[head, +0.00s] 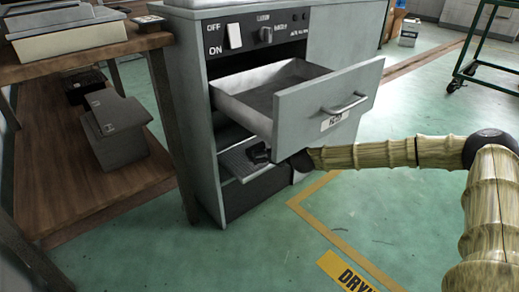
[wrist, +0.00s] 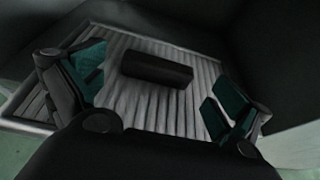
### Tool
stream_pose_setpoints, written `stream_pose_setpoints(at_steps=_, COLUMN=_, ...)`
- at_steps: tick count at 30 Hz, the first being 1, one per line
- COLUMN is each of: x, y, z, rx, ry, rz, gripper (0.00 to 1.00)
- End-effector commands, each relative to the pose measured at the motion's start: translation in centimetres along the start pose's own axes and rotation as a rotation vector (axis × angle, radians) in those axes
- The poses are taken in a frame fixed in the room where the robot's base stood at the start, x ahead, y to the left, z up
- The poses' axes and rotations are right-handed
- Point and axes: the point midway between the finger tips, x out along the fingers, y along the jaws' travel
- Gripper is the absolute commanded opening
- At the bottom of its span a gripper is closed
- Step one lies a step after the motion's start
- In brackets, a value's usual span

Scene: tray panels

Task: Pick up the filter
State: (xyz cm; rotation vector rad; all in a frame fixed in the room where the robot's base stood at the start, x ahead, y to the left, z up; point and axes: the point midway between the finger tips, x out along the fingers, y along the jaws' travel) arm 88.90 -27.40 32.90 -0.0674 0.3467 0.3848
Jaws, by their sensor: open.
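The filter appears to be the grey pleated panel (wrist: 160,105) with a black block-shaped grip (wrist: 157,69) on top. In the head view the panel (head: 236,161) lies in the lower opening of the grey cabinet, below the pulled-out drawer. My gripper (wrist: 155,93) is open, with one finger on each side of the black grip and gaps on both sides. I cannot tell how high the fingers are above the panel. In the head view dark parts (head: 258,153), probably my gripper's fingers, show over the panel; the drawer front hides part of the wrist.
The open drawer (head: 330,103) juts out directly above my gripper. The cabinet (head: 188,110) has a switch and a knob above the drawer. A wooden shelf table (head: 95,185) with boxes stands at left. A green cart (head: 470,75) is at the far right. The floor in front is clear.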

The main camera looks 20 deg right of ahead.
Motion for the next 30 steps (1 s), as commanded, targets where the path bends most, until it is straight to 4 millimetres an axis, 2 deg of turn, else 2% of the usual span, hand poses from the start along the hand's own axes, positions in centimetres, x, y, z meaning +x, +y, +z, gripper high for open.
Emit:
stream_pose_setpoints(at_steps=9, x=-5.0, y=-0.1, z=0.0, rx=0.002, ry=-0.001, rz=-0.001, gripper=1.0)
stream_pose_setpoints(at_steps=16, x=-8.2, y=0.0, z=0.0, rx=0.001, ry=-0.001, rz=0.0, gripper=1.0)
stream_pose_setpoints(at_steps=22, x=-9.7, y=0.0, z=0.0, rx=0.001, ry=0.0, rz=0.0, gripper=1.0)
stream_pose_setpoints(at_steps=30, x=-10.1, y=0.1, z=-0.1, rx=0.001, ry=0.0, rz=0.001, gripper=1.0)
